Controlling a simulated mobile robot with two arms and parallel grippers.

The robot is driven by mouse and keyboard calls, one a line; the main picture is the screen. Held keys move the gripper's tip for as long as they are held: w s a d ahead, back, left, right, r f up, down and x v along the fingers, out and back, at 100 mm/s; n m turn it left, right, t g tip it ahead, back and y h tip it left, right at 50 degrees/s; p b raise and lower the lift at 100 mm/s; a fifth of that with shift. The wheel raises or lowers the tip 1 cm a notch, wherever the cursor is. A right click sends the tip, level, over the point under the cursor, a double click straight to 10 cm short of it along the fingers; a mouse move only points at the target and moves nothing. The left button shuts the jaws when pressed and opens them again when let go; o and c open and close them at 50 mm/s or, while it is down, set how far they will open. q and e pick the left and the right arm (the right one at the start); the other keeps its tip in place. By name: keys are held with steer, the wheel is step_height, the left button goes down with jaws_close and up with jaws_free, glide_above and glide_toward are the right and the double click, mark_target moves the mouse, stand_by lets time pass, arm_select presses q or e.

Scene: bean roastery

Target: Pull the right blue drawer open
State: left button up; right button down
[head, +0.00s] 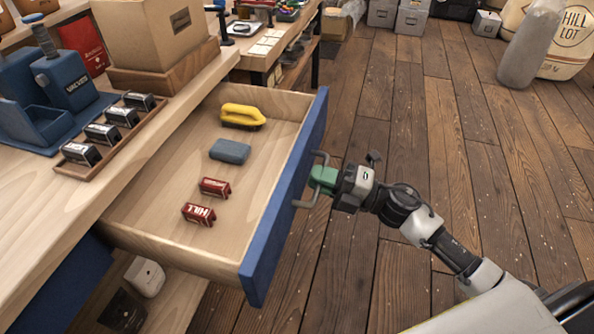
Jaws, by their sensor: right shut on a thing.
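The blue-fronted drawer (260,262) stands pulled out from the wooden workbench, with its pale wooden inside in plain view. A grey bar handle (313,196) is fixed to the outer face of its front. My right gripper (323,180) has green fingers and is shut on this handle. My right arm reaches in from the lower right. In the drawer lie a yellow-handled brush (243,116), a grey-blue block (230,151) and two red packs (214,187). My left gripper is not in view.
The bench top holds a cardboard box (155,32) in a wooden tray, a blue device (60,85) and a tray of small black-and-silver packs (104,134). Open shelving shows below the drawer. Wooden floor (440,130) is clear to the right; sacks and grey bins stand at the back.

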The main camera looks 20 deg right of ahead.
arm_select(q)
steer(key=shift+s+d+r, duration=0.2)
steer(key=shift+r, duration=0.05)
arm_select(e)
steer(key=shift+r+v, duration=0.2)
steer(key=shift+v, duration=0.75)
steer(key=shift+r+v, duration=0.15)
steer(key=shift+v, duration=0.8)
steer(key=c, duration=1.2)
jaws_free()
steer(key=shift+s+d, duration=0.1)
steer(key=shift+d, duration=0.05)
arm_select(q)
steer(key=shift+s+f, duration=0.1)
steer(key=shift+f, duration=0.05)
arm_select(e)
steer(key=v, duration=1)
steer(key=shift+s+d, duration=0.2)
steer(key=shift+s, duration=0.05)
steer(key=shift+f, duration=0.1)
